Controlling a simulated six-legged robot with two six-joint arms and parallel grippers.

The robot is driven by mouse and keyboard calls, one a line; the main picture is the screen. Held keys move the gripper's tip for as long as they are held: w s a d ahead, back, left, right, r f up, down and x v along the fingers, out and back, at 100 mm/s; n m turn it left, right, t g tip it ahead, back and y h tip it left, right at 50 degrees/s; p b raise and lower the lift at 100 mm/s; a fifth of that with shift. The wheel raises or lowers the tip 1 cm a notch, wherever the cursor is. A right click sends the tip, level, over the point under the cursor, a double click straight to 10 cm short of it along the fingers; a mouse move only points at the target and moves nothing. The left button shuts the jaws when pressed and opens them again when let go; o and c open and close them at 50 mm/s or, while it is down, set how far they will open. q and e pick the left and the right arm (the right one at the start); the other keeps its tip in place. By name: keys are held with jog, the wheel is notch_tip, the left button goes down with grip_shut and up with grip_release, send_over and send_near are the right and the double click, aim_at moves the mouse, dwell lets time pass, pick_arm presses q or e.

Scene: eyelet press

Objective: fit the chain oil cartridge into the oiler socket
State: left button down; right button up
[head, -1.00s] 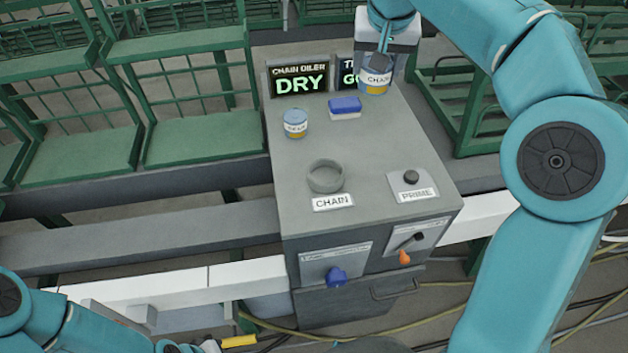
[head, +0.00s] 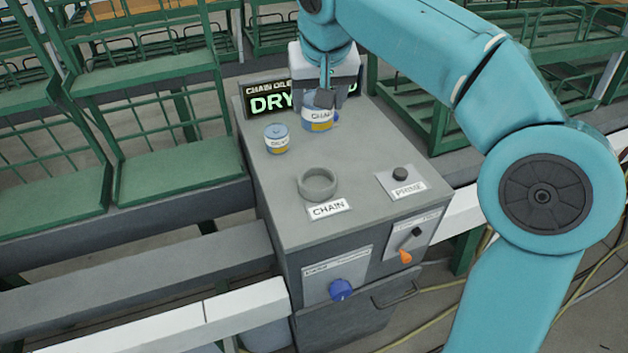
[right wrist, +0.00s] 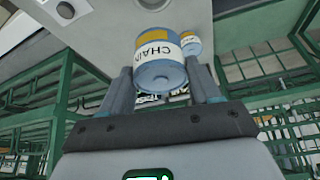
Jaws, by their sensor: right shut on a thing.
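The chain oil cartridge (head: 317,121), a blue, white and yellow can labelled CHAIN, is held by my right gripper (head: 322,102) above the back part of the grey cabinet top. The right wrist view shows the can (right wrist: 160,62) between the two fingers of the right gripper (right wrist: 163,82). The oiler socket (head: 318,183), a round grey ring, stands on the cabinet top in front of the can, behind a CHAIN label (head: 328,208). The can is apart from the socket. My left gripper is not in view.
A second, similar can (head: 276,138) stands left of the held one; its label is hard to read. A display (head: 268,101) reading DRY is partly hidden. A black PRIME button (head: 400,173) is at right. A blue knob (head: 340,289) and orange-tipped switch (head: 405,256) are on the front.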

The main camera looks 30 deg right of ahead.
notch_tip(320, 180, down, 16)
jog(key=shift+r+b, duration=0.2)
jog(key=shift+b, duration=1)
jog(key=shift+d+f, duration=0.15)
jog(key=shift+f, duration=0.25)
jog(key=shift+r, duration=0.1)
jog(key=o, duration=1.1)
jog(key=shift+f, duration=0.2)
